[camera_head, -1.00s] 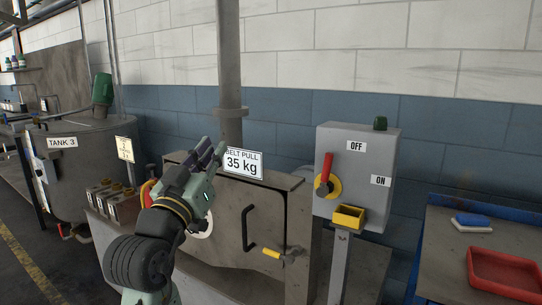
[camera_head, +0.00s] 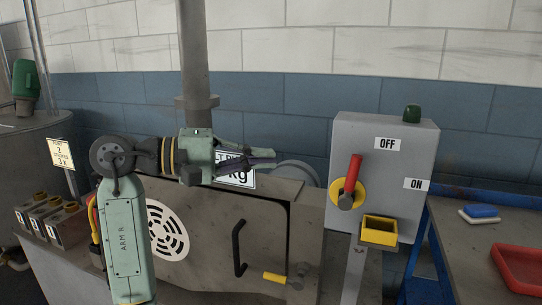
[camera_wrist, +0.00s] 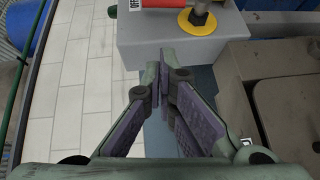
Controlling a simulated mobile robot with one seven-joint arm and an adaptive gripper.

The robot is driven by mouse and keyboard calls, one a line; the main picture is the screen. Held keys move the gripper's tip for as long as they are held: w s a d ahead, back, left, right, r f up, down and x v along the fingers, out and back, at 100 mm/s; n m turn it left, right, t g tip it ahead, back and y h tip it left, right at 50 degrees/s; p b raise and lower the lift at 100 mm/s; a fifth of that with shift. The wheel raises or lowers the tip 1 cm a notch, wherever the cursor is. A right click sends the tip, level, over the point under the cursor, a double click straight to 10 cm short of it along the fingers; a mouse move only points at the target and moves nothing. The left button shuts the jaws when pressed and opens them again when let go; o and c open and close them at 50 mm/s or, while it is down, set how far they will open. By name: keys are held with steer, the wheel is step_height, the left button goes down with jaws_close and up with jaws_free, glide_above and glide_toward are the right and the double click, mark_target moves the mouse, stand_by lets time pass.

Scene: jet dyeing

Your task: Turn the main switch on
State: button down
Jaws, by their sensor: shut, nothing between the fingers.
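The main switch is a grey box (camera_head: 402,150) on a post, with a green lamp on top. Its red handle (camera_head: 352,174) sits on a yellow disc (camera_head: 338,194) and points up, a little right, toward the OFF label (camera_head: 387,144). The ON label (camera_head: 415,184) is lower right. My gripper (camera_head: 274,159) is left of the box, apart from it, its fingers pointing right and in front of the belt-pull sign. In the wrist view my gripper (camera_wrist: 162,55) is shut and empty. The box (camera_wrist: 180,40) is ahead, with the red handle (camera_wrist: 160,3) cut by the top edge.
A yellow tray (camera_head: 379,231) sticks out below the handle. The grey machine with a door handle (camera_head: 238,248) and yellow-gripped crank (camera_head: 275,278) stands below my arm. A bench with a red tray (camera_head: 521,268) is at right. A pipe (camera_head: 195,60) rises behind my arm.

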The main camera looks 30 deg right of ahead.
mark_target(351, 180)
steer(key=p+x, duration=0.2)
steer(key=x, duration=0.7)
steer(key=shift+s+r, duration=0.1)
steer(key=shift+s+d+f+p, duration=0.2)
steer(key=shift+s+d, duration=0.25)
steer(key=shift+s, duration=0.35)
steer(key=shift+s+d+f+p, duration=0.2)
steer(key=shift+s+d, duration=0.25)
steer(key=shift+s, duration=0.4)
steer(key=shift+r, duration=0.15)
steer(key=shift+s, duration=0.1)
steer(key=shift+s+d+r+p, duration=0.1)
steer(key=shift+d+p, duration=0.05)
steer(key=shift+p, duration=0.15)
